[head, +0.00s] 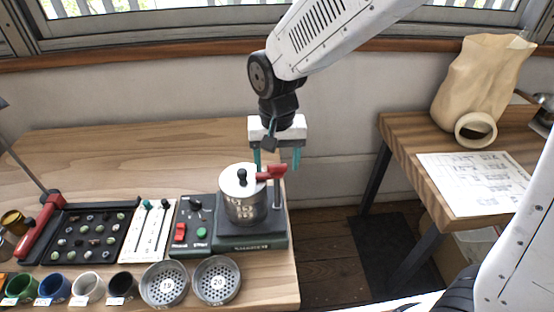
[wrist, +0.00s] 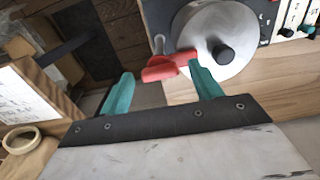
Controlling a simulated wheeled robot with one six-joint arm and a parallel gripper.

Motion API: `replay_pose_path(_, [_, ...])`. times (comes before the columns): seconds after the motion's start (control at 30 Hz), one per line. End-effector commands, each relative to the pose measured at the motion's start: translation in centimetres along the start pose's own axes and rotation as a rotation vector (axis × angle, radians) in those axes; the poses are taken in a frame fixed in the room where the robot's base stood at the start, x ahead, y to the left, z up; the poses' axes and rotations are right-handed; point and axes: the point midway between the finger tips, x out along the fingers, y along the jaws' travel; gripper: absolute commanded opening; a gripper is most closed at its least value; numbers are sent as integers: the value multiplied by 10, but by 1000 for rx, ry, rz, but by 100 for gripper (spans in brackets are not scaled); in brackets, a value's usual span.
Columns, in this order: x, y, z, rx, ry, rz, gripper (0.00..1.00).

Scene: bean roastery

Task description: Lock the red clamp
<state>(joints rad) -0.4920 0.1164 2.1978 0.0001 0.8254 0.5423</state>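The red clamp (head: 272,172) sits at the right side of the lid of a silver cylindrical canister (head: 244,205), which stands on a dark green machine base. In the wrist view the red clamp (wrist: 168,66) lies beside the round lid (wrist: 232,48), which has a black knob. My gripper (head: 277,158) is just behind the clamp, with its teal fingers spread. In the wrist view my gripper (wrist: 160,90) is open, with the clamp at the gap between its fingertips, near the right finger. I cannot tell whether that finger touches it.
The wooden table (head: 120,150) holds a panel with a red switch and green button (head: 193,228), a slider board (head: 150,228), a bean tray (head: 90,235), perforated cups (head: 216,280) and small coloured cups. A second table (head: 400,140) at right bears a sack (head: 480,80) and papers.

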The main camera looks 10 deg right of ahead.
Motion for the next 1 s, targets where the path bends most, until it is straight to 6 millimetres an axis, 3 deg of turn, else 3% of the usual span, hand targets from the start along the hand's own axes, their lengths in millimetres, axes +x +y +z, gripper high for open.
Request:
replay_pose_path(0.23, [-8,0,0,-1,2,-1,64])
replay_pose_path(0.5, [-54,0,0,0,3,-2,64])
replay_pose_path(0.7, [-75,0,0,0,2,-1,64])
replay_pose_path(1.0, [-78,0,0,0,0,0,64])
